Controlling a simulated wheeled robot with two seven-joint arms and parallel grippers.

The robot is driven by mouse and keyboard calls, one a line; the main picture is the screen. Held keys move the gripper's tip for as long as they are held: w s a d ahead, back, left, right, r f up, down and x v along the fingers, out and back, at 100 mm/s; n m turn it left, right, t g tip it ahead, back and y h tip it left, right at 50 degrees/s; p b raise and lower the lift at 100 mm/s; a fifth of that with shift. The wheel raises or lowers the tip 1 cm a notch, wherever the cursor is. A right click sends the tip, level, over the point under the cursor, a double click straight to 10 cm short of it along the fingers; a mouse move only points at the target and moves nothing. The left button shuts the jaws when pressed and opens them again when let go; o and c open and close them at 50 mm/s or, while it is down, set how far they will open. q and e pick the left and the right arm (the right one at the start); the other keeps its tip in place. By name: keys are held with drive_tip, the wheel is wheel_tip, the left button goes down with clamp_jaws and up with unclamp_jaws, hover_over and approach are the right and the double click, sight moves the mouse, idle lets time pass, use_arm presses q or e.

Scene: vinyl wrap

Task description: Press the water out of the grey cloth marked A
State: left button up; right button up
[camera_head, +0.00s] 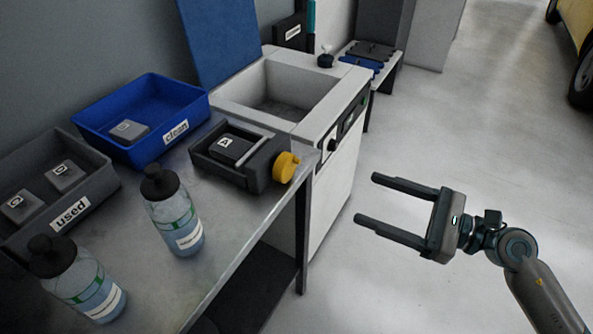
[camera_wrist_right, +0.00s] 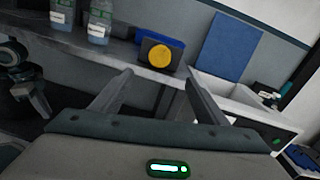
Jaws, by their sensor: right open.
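The grey cloth marked A (camera_head: 232,148) lies as a folded dark block inside a small dark open-topped press box (camera_head: 264,170) on the bench. A yellow knob (camera_head: 286,167) sits on the box's right end. In the right wrist view the yellow knob (camera_wrist_right: 161,56) faces me, and the cloth cannot be made out. My right gripper (camera_head: 367,198) is open and empty over the floor, to the right of the bench and apart from the box. In the right wrist view a dark arm part at the left edge appears to be my left gripper (camera_wrist_right: 32,98); its jaws are unclear.
A blue bin labelled clean (camera_head: 197,108) and a grey bin labelled used (camera_head: 108,196) hold other lettered cloths. Two bottles (camera_head: 174,212) (camera_head: 82,282) stand at the bench's front. A sink (camera_head: 345,84) adjoins the bench. Open floor (camera_head: 455,130) lies to the right.

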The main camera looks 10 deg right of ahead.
drive_tip(key=p, duration=0.4)
approach(291, 169)
drive_tip(key=x, duration=0.7)
drive_tip(key=shift+a, duration=0.1)
use_arm(q)
wheel_tip(291, 169, down, 10)
drive_tip(key=a, duration=0.1)
drive_tip(key=shift+w+g, duration=0.2)
drive_tip(key=shift+g, duration=0.2)
use_arm(e)
drive_tip(key=shift+w+a, duration=0.4)
drive_tip(key=shift+a, duration=0.2)
drive_tip(key=c, duration=1)
